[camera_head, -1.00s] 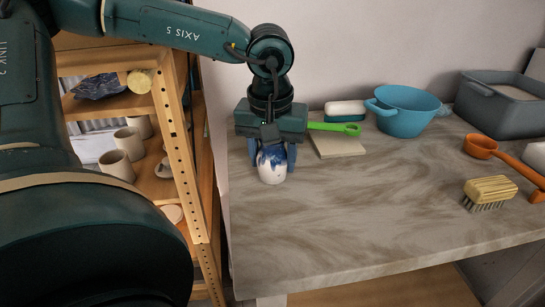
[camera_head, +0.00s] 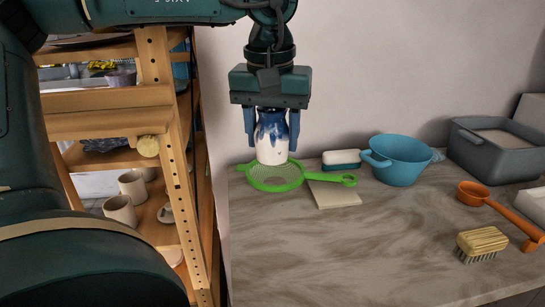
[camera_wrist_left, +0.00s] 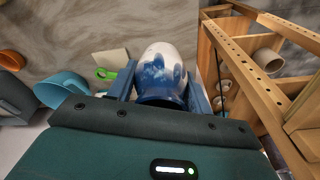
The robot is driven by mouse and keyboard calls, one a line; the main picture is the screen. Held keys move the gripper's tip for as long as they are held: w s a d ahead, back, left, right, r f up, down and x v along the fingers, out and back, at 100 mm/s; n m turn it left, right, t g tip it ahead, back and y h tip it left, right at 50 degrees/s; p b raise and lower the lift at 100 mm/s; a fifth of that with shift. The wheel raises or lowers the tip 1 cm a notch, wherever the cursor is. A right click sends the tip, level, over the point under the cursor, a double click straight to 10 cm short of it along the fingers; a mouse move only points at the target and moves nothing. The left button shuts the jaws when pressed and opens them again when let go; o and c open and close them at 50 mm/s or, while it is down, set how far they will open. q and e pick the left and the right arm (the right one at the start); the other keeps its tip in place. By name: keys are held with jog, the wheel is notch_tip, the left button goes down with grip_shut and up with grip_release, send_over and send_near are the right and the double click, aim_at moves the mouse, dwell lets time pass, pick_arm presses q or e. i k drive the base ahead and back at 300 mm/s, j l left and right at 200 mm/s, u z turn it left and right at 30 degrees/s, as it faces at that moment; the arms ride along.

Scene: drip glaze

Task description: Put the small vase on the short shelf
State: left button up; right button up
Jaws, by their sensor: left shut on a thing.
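The small vase (camera_head: 271,140) is white below with a blue drip glaze at the top. My left gripper (camera_head: 271,122) is shut on the vase's upper part, fingers on both sides, and holds it upright in the air above the table's back left. The vase also shows in the left wrist view (camera_wrist_left: 162,72), between the fingers. A wooden shelf unit (camera_head: 185,200) stands left of the table; I cannot tell which of its shelves is the short one. My right gripper is not in view.
On the table (camera_head: 330,245) are a green strainer (camera_head: 292,184) below the vase, a beige tile (camera_head: 335,197), a soap-like block (camera_head: 341,158), a blue colander (camera_head: 398,165), a grey bin (camera_head: 480,160), an orange scoop (camera_head: 500,210) and a brush (camera_head: 482,241). Cups (camera_head: 120,210) stand on the shelf unit.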

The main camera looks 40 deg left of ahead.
aim_at(56, 127)
jog(key=k+l, duration=0.75)
jog(key=l, duration=0.2)
